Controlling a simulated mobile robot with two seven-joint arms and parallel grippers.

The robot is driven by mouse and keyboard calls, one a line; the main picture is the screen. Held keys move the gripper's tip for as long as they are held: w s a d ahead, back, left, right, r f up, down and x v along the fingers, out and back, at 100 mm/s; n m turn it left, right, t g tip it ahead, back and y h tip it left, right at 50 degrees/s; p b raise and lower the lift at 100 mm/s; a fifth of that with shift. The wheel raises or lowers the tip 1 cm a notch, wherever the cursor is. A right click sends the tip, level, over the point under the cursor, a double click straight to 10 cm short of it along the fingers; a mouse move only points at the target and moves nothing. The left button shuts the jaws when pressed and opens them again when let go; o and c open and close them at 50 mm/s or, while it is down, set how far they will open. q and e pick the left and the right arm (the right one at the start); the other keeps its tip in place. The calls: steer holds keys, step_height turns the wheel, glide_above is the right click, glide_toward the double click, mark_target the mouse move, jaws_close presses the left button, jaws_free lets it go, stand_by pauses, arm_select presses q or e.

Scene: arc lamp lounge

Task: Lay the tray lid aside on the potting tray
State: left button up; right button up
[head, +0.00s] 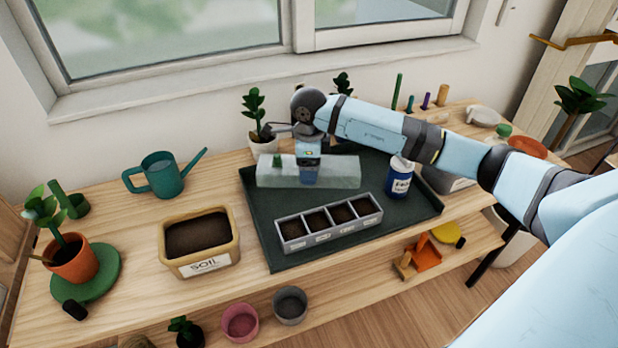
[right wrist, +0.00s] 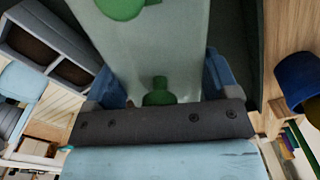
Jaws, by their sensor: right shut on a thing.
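The tray lid (head: 340,173) is a long, pale, see-through cover over the back part of the dark potting tray (head: 290,258). My right gripper (head: 308,178) is shut on the lid near its middle, fingers pointing down. In the right wrist view the lid (right wrist: 150,45) runs between the two blue fingers (right wrist: 162,85), with green shapes on or behind it. I cannot tell whether the lid touches the potting tray. The grey seed tray (head: 291,230) with soil-filled cells stands uncovered in front of the lid. My left gripper is not in view.
A blue labelled pot (head: 398,182) stands on the potting tray's right side. A soil box (head: 201,264), a teal watering can (head: 163,175) and a potted plant (head: 74,262) are to the left. A small plant (head: 262,142) stands behind the lid.

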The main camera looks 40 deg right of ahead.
steer(key=shift+f, duration=2.25)
steer(key=shift+f+b, duration=0.2)
steer(key=shift+b, duration=0.15)
steer(key=o, duration=0.9)
steer(key=shift+c, duration=0.2)
steer(key=shift+r, duration=0.1)
